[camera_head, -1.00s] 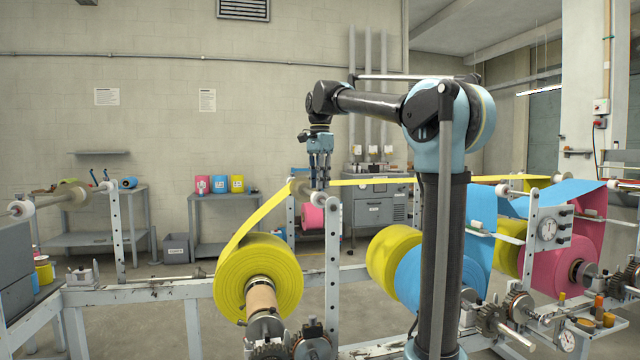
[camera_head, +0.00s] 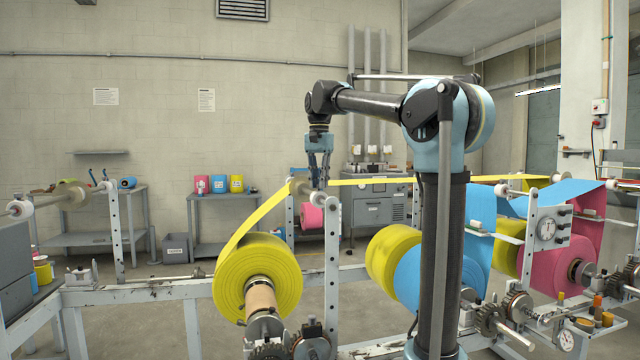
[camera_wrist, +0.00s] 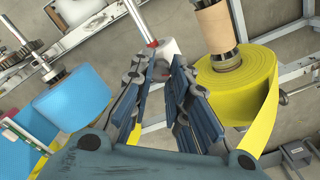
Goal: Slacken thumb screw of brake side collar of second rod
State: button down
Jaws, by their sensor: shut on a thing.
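My gripper (camera_head: 320,182) points down at the top of the white upright post (camera_head: 332,255), over the guide rod that carries the yellow web (camera_head: 262,213). In the wrist view my gripper (camera_wrist: 161,70) has both fingers drawn together around a small dark piece between the tips. This fits the thumb screw, but the fingers hide most of it, and the collar cannot be made out. A white roller end (camera_wrist: 168,47) shows just beyond the tips. A red-tipped rod (camera_wrist: 151,42) is beside it.
A large yellow roll (camera_head: 230,285) on a cardboard core hangs left of the post. Another yellow roll (camera_head: 389,250) and a blue roll (camera_head: 410,285) are to the right.

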jog(key=n, duration=0.5)
jog(key=shift+w+n, duration=0.15)
jog(key=shift+n, duration=0.15)
jog(key=n, duration=1)
jog(key=shift+n, duration=0.4)
jog(key=n, duration=0.5)
jog(key=shift+n, duration=0.4)
jog(key=c, duration=1.5)
grip_release()
